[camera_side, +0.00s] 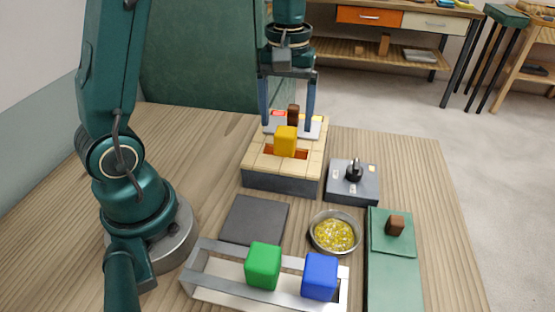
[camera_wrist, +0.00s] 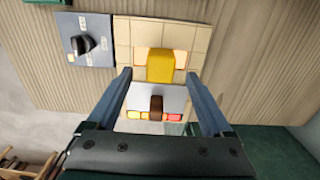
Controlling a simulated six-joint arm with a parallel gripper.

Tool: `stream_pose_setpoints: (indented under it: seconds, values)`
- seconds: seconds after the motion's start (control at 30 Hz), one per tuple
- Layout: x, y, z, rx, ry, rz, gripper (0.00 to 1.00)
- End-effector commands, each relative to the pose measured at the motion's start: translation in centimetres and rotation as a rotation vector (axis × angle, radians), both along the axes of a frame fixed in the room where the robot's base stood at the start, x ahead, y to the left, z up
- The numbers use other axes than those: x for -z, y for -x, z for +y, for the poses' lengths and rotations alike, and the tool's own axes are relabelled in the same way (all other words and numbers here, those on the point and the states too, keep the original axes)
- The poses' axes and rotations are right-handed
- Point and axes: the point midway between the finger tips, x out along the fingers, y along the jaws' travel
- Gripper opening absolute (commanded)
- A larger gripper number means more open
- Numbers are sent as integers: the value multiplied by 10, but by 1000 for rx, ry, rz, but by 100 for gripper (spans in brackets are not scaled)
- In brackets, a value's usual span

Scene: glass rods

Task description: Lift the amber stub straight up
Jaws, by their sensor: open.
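The amber stub (camera_side: 286,140) is a yellow-orange block standing upright in a glowing slot of a tiled, block-shaped furnace (camera_side: 257,167). In the wrist view the stub (camera_wrist: 160,66) is near the top middle, with the glowing slot showing on both sides of it. My gripper (camera_side: 287,127) is open and empty, pointing down over the furnace. In the wrist view its fingertips (camera_wrist: 160,74) are left and right of the stub, with a gap on each side and no contact. How low the fingertips are against the stub is hard to tell.
A brown lever (camera_wrist: 156,107) on a grey panel with red and yellow marks is close to the fingers. A knob box (camera_side: 352,182), a bowl of yellow bits (camera_side: 335,233), a dark pad (camera_side: 254,220), a rack (camera_side: 215,283) with green and blue blocks, and a green stand (camera_side: 392,262) surround the furnace.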

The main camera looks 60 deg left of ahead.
Motion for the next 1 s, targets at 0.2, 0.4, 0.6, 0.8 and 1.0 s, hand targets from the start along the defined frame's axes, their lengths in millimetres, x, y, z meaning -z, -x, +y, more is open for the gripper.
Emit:
stream_pose_setpoints:
  seconds: [0.2,0.4,0.6,0.8,1.0]
  values:
    - [28,1,0,0,1,5,85]
    - [44,1,0,1,1,1,85]
    - [46,1,0,1,0,-1,85]
    - [46,1,0,1,0,-1,39]
    - [46,1,0,1,0,-1,0]
